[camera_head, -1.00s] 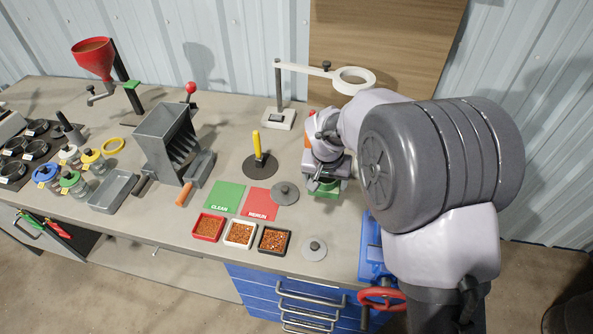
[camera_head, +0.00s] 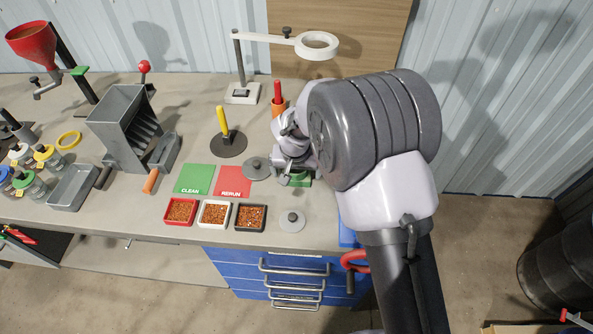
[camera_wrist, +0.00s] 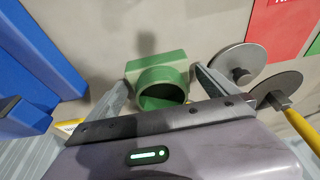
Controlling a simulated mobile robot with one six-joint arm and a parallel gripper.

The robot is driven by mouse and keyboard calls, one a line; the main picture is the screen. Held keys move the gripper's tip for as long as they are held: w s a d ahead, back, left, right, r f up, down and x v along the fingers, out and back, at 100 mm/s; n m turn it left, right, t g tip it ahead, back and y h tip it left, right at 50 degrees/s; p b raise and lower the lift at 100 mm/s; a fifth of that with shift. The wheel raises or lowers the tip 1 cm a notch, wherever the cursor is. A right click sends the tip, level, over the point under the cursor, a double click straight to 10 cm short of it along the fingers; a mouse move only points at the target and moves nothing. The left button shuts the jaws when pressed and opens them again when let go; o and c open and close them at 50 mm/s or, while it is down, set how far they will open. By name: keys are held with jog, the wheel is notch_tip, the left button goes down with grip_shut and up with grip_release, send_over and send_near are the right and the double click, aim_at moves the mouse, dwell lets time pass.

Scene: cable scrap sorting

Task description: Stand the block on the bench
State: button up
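The green block (camera_wrist: 158,78) is in the wrist view, a flat rectangular part with a round hollow collar whose opening faces my gripper. In the head view only a bit of green (camera_head: 299,181) shows under my gripper, near the right end of the bench (camera_head: 325,215). My gripper (camera_wrist: 160,78) is open, with one finger on each side of the block. A narrow gap shows at the right finger; contact at the left finger is unclear. In the head view my gripper (camera_head: 292,172) is low over the bench. The block's underside is hidden.
A grey lidded disc (camera_head: 257,168) and the red RERUN mat (camera_head: 234,182) lie just left of the block. A yellow-handled tool on a round base (camera_head: 228,144) and a red-and-orange item (camera_head: 278,98) stand behind. Another disc (camera_head: 291,222) lies in front. A blue vise-like object (camera_wrist: 35,60) is close by.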

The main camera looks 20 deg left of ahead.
jog(key=a+p+v, duration=0.1)
jog(key=p+v, duration=0.3)
jog(key=v, duration=0.8)
jog(key=s+d+r+m, duration=0.2)
jog(key=d+r, duration=0.8)
jog(key=d, duration=0.1)
jog(key=s+d+r+m+t, duration=0.1)
jog(key=s+d+r+m, duration=0.1)
jog(key=s+d+r, duration=0.3)
jog(key=s+d+r+m+t, duration=0.1)
jog(key=s+d+r, duration=0.25)
jog(key=d, duration=0.35)
jog(key=s+d+m+y, duration=0.1)
jog(key=s+d, duration=0.3)
jog(key=s, duration=0.7)
jog(key=shift+s+m+t, duration=0.2)
jog(key=shift+m+t, duration=0.1)
jog(key=shift+m, duration=0.3)
